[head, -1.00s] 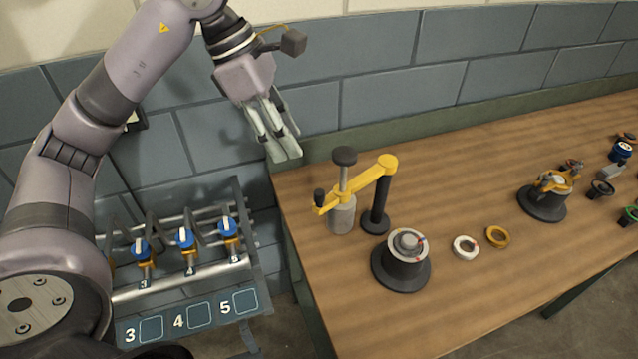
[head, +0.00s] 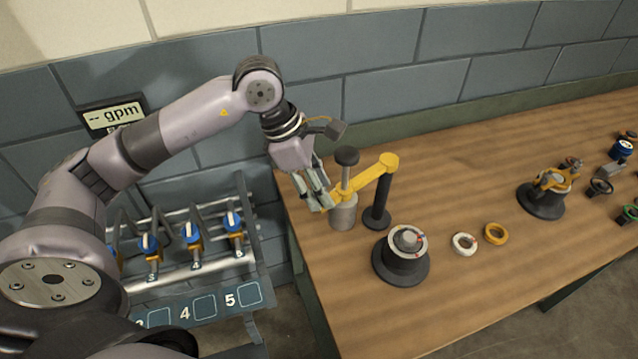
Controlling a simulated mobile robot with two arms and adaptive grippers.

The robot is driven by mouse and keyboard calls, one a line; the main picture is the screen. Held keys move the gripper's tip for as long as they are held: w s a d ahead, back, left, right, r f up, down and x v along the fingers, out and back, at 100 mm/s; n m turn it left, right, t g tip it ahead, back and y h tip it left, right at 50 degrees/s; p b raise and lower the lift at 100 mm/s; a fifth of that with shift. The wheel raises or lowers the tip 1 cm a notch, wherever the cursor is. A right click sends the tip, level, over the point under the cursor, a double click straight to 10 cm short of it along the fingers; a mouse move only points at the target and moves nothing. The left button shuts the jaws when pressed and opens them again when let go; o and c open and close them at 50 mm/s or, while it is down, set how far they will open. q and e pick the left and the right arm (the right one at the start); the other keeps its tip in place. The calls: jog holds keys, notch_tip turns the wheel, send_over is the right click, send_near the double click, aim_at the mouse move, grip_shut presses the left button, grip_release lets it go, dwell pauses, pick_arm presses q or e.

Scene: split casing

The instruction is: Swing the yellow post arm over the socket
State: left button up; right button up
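The yellow post arm (head: 374,174) sits on top of a black post (head: 378,203) on the wooden table. It reaches left and toward the front, carrying a vertical rod with a black knob (head: 346,155) and a grey cylinder (head: 343,214) below. The likely socket, a round black base with a grey ringed top (head: 404,252), stands to the right and in front of the post; the arm is not over it. My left gripper (head: 322,203) is at the arm's free end and covers its black handle. Whether its fingers grip the handle is unclear. My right gripper is not in view.
A white ring (head: 464,244) and a yellow ring (head: 496,234) lie right of the socket. A black-based yellow fixture (head: 543,197) stands farther right, near several small parts. A rack with blue-handled valves (head: 193,233) is left of the table. The table front is clear.

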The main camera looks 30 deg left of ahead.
pick_arm(q)
jog(key=shift+c, duration=0.4)
grip_shut()
